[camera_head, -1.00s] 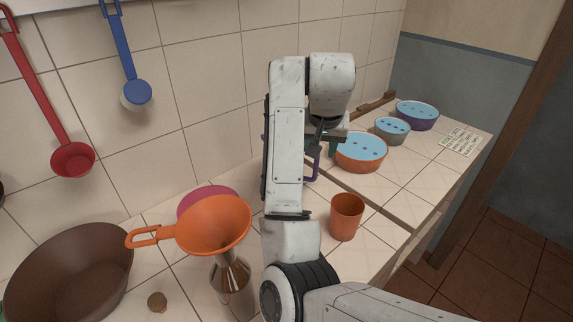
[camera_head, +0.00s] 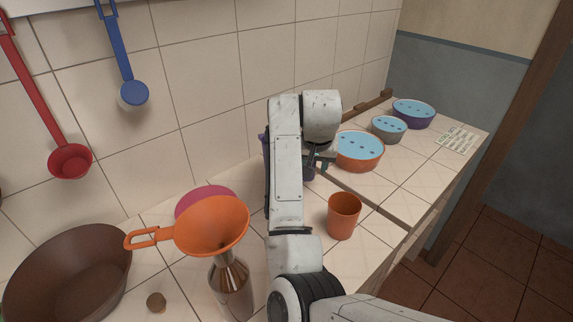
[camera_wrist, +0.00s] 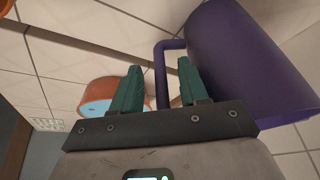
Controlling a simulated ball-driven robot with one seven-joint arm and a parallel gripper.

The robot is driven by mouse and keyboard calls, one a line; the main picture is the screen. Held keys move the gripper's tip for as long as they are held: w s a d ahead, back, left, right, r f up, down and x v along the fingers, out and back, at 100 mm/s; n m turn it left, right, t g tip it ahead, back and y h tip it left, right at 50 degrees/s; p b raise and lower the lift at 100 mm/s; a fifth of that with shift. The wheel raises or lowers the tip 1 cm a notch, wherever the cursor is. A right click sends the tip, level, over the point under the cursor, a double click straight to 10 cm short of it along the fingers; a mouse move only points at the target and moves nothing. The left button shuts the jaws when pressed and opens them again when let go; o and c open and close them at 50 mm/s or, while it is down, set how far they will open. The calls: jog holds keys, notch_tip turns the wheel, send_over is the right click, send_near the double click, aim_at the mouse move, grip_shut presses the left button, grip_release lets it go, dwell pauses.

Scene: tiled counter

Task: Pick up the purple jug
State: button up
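The purple jug (camera_wrist: 245,60) fills the upper right of the wrist view, with its handle (camera_wrist: 161,75) toward my gripper. In the head view the jug (camera_head: 308,172) is mostly hidden behind my arm; only purple slivers show. My gripper (camera_wrist: 159,66) is open, with its two teal fingers apart. The handle's straight part appears between the fingers, with a gap on each side. I cannot tell whether either finger touches it. My gripper also shows in the head view (camera_head: 318,160), small and partly covered by the wrist.
An orange cup (camera_head: 343,216) stands just right of my arm. An orange bowl (camera_head: 360,152), a grey bowl (camera_head: 389,130) and a purple bowl (camera_head: 413,114) stand farther back right. A bottle (camera_head: 232,285) with an orange funnel (camera_head: 212,228) and a brown bowl (camera_head: 65,275) are at left.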

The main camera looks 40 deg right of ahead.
grip_shut()
jog(key=shift+r, duration=0.2)
dwell(0.6)
jog(key=s+a+r+p, duration=0.7)
jog(key=s+r+p, duration=0.4)
jog(key=p, duration=0.4)
jog(key=shift+v, duration=1)
jog(key=shift+a, duration=0.1)
